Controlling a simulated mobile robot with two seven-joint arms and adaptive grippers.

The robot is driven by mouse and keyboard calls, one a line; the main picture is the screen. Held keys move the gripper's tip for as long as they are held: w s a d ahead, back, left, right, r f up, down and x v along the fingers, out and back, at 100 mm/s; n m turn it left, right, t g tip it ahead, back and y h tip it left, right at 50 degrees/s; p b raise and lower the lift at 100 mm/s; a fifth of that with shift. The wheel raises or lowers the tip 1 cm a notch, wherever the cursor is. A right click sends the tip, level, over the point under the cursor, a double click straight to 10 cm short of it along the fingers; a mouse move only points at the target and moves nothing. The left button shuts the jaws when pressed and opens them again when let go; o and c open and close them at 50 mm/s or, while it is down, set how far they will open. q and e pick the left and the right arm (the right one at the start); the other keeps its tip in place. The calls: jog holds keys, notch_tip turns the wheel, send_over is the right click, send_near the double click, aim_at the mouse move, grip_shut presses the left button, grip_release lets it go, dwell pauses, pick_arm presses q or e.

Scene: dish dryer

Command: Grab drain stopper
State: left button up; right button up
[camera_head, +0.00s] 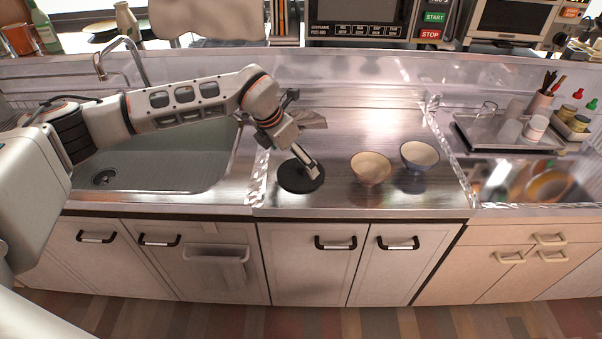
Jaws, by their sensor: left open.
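A black round drain stopper (292,179) lies flat on the steel counter, right of the sink. My left gripper (313,173) is over its right part, pointing down at it. The fingertips are at or just above the stopper; I cannot tell whether they touch it. The gripper is open, with nothing clearly held between its fingers. My right gripper is not in view.
A tray (470,132) with cups is at the right.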

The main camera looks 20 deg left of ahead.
aim_at(300, 165)
pick_arm(q)
jog(key=x, duration=0.5)
jog(key=shift+w+d+r, duration=0.1)
jog(key=shift+w+d, duration=0.1)
jog(key=shift+w, duration=0.15)
